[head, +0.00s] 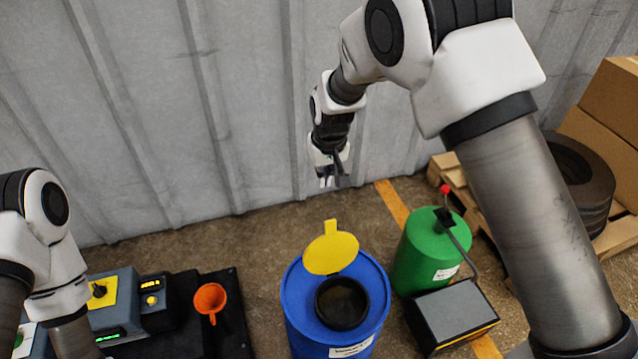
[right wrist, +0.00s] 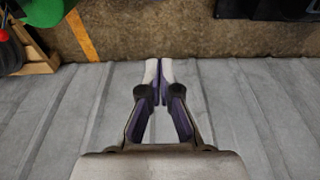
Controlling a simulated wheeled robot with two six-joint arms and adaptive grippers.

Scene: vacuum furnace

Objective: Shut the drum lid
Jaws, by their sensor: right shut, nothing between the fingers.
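The blue drum (head: 300,315) stands upright on the floor at the bottom middle of the head view. Its yellow lid (head: 331,252) is open, tilted up at the far side of the round dark opening (head: 342,303). My right gripper (head: 333,182) is beyond and above the lid, near the wall, apart from the drum. It is shut and empty; its fingertips meet in the right wrist view (right wrist: 158,62). My left gripper is outside the views; only part of my left arm shows at the left.
A green drum (head: 415,250) with a red-knobbed lever (head: 446,190) stands right of the blue drum, behind a grey box (head: 455,312). An orange funnel (head: 210,298) and a control unit (head: 115,305) are at left. A corrugated wall (head: 200,110) closes the back. Pallet and boxes (head: 612,110) stand right.

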